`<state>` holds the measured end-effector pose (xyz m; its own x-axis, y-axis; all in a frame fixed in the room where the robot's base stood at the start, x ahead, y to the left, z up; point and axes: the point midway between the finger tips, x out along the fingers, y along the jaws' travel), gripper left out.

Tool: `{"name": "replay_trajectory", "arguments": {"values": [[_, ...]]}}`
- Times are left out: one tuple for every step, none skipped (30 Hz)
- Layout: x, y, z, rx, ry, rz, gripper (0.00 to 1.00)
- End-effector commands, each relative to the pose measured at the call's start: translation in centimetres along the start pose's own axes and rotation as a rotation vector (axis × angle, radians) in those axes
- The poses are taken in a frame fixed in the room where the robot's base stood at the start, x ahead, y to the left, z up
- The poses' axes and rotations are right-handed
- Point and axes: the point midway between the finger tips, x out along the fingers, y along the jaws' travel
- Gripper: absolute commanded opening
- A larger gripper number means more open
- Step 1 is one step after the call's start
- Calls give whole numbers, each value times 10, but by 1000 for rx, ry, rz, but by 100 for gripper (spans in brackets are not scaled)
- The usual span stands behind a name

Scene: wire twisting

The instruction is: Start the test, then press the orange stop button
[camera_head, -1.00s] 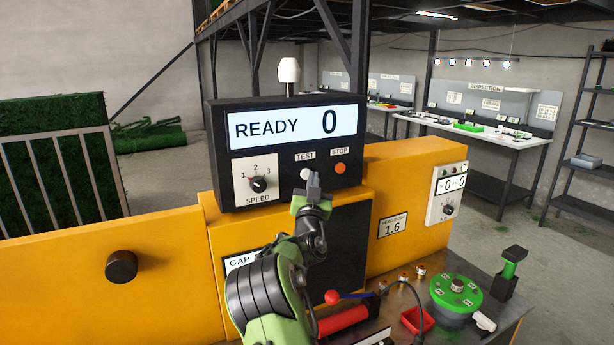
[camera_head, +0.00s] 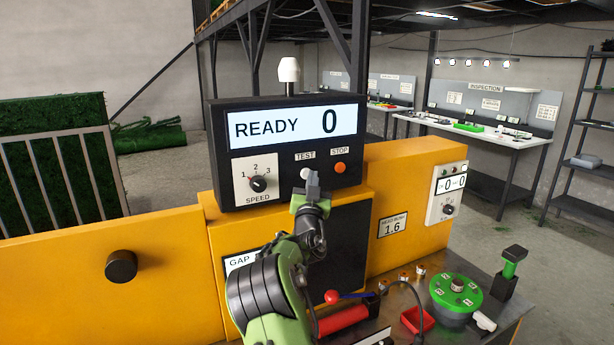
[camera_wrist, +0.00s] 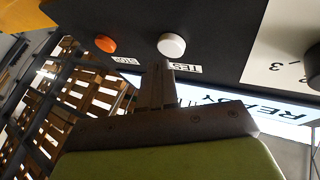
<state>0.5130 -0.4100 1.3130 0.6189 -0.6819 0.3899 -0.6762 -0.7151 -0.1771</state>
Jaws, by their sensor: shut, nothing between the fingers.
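The black control panel (camera_head: 218,150) has a lit display (camera_head: 283,127) reading "READY 0". A white button (camera_head: 305,173) sits under the TEST label, and the orange stop button (camera_head: 340,168) is to its right under the STOP label. My gripper (camera_head: 313,178) is shut and empty, its fingertips just in front of and slightly below right of the white button. In the wrist view, the shut fingers (camera_wrist: 158,70) point toward the white button (camera_wrist: 171,45), and the orange button (camera_wrist: 105,43) is to the left. Whether the fingertips touch the white button cannot be told.
A speed knob (camera_head: 258,184) is on the panel left of the buttons, pointing near 1. A white lamp (camera_head: 289,70) stands on top. The yellow machine body (camera_head: 160,235) spreads below. A green round fixture (camera_head: 456,293) and red tray (camera_head: 417,320) are on the bench at lower right.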

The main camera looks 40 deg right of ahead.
Motion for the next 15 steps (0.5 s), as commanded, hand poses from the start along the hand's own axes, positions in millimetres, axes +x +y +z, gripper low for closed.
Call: {"name": "replay_trajectory", "arguments": {"values": [[1, -1, 2, 0, 1, 0, 0], [2, -1, 3, 0, 1, -1, 0], [3, -2, 3, 0, 1, -1, 0], [4, -2, 3, 0, 0, -1, 0], [4, -2, 3, 0, 0, -1, 0], [4, -2, 3, 0, 0, -1, 0], [4, -2, 3, 0, 0, -1, 0], [4, -2, 3, 0, 0, -1, 0], [4, -2, 3, 0, 0, -1, 0], [4, -2, 2, 0, 0, -1, 0], [4, -2, 2, 0, 0, -1, 0], [4, -2, 2, 0, 0, -1, 0], [4, -2, 2, 0, 1, -1, 0], [4, -2, 3, 0, 1, -1, 0], [5, -3, 3, 0, 1, -1, 0]]}}
